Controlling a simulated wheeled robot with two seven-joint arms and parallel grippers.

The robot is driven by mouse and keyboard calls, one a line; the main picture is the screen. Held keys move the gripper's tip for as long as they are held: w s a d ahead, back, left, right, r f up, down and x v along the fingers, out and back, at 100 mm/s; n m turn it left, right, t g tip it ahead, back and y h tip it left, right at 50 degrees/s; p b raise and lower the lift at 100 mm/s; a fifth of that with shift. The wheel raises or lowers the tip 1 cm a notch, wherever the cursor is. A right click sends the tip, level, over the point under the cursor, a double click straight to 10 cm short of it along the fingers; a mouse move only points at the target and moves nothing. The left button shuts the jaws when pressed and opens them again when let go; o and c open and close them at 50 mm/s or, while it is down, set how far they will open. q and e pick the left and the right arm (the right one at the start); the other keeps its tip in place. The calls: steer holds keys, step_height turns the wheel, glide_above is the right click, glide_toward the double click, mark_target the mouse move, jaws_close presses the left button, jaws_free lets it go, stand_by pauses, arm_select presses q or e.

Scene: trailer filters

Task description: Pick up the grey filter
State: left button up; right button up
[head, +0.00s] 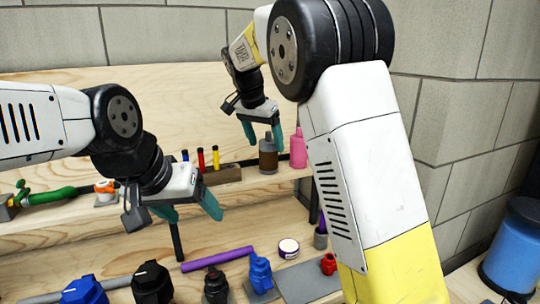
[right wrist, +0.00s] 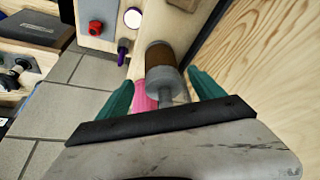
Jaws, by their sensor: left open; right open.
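A grey filter (head: 268,160) with a brownish body stands upright on the wooden shelf, just left of a pink bottle. In the right wrist view the filter (right wrist: 162,56) shows grey ends and a brown middle band. My right gripper (head: 262,134) is open just above it, its teal fingers either side of the filter's neck. In the right wrist view my right gripper (right wrist: 161,92) frames the filter's near end, and no grip on it shows. My left gripper (head: 191,211) is open and empty over the lower ledge, left of the filter.
The pink bottle (head: 298,149) stands close beside the filter. Small red, yellow and blue pieces stand in a wooden block (head: 222,174) to its left. A purple tube (head: 218,259) and several coloured knobs lie below. A brick wall closes the right side.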

mark_target(268, 154)
steer(key=x, duration=0.6)
steer(key=shift+w+a, duration=0.1)
steer(key=c, duration=1.5)
steer(key=shift+r, duration=0.1)
